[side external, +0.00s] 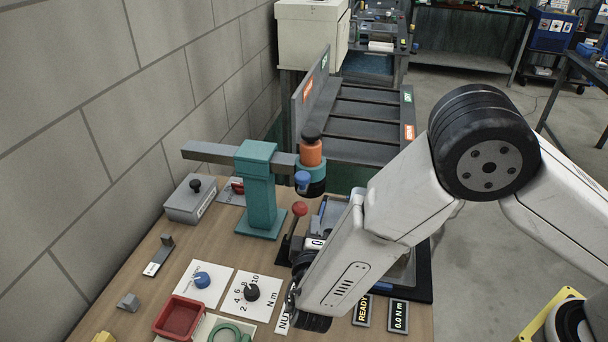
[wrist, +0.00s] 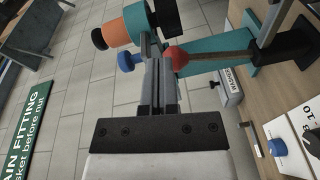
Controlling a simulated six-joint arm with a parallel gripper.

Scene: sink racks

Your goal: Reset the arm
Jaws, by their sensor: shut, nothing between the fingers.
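My gripper (wrist: 158,62) shows in the wrist view, its two grey fingers close together with nothing held between them. A red ball knob (wrist: 177,57) on a lever appears just right of the fingers; I cannot tell whether they touch. In the side view my white arm reaches down over the bench (side external: 140,290), and my gripper is mostly hidden behind it. The red lever knob (side external: 300,209) stands near the arm. A teal stand (side external: 261,190) carries an orange and black tool head (side external: 311,152) with a blue knob (side external: 302,180).
A blue dial (side external: 202,280), a black torque dial (side external: 252,292), a red tray (side external: 180,318) and a grey box (side external: 190,203) sit on the bench. A block wall (side external: 100,120) borders the left; a grey rack (side external: 365,125) stands behind.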

